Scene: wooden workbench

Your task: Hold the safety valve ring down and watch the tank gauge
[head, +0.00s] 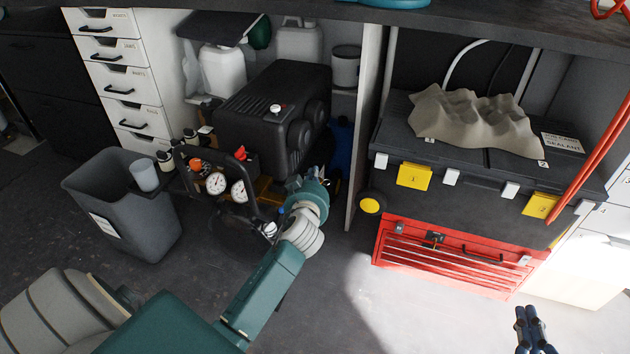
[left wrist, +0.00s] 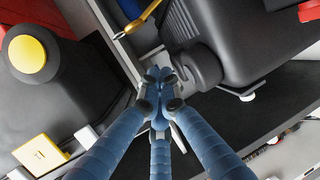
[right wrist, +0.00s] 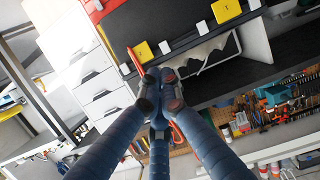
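The black compressor (head: 275,110) stands under the bench. Two round white gauges, the left one (head: 216,183) and the right one (head: 238,192), sit on its front; their readings are too small to tell. My left gripper (head: 322,174) is beside the compressor's right front, partly hidden by its wrist. In the left wrist view, its fingertips (left wrist: 160,78) are together with nothing visible between them. My right gripper (head: 530,318) is shut and empty at the lower right.
A grey bin (head: 125,205) stands left of the compressor. A white panel (head: 360,165) rises right of my left gripper. A black case (head: 460,190) with yellow latches sits on a red toolbox (head: 440,262). The floor around my right gripper is clear.

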